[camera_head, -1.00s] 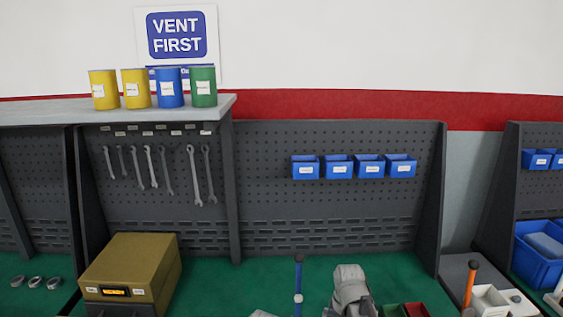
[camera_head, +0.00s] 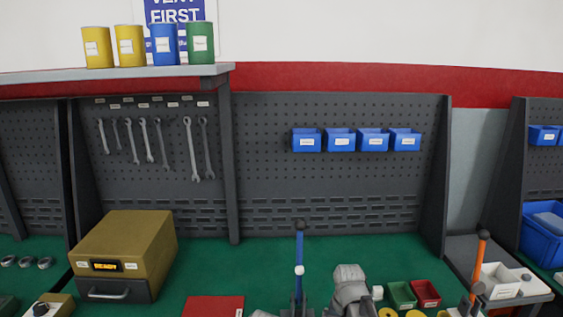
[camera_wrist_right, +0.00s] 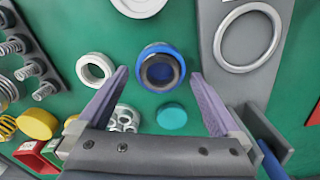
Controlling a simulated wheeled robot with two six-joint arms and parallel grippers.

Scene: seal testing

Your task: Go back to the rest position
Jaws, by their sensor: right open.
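My right gripper (camera_wrist_right: 159,73) is open in the right wrist view, its two fingers apart over the green mat. A blue ring part with a dark centre (camera_wrist_right: 162,68) shows between the fingertips. It appears to rest on the mat, and nothing is gripped. A grey jointed form at the bottom of the head view, right of the blue lever (camera_head: 299,250), looks like my right arm; its gripper cannot be made out there. My left gripper is in neither view.
White rings (camera_wrist_right: 95,70), a teal disc (camera_wrist_right: 172,116) and a grey plate with a ring (camera_wrist_right: 228,40) lie close around the gripper. Green (camera_head: 402,295) and red bins (camera_head: 426,292) stand right of the arm. A brown box (camera_head: 125,250) sits at left.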

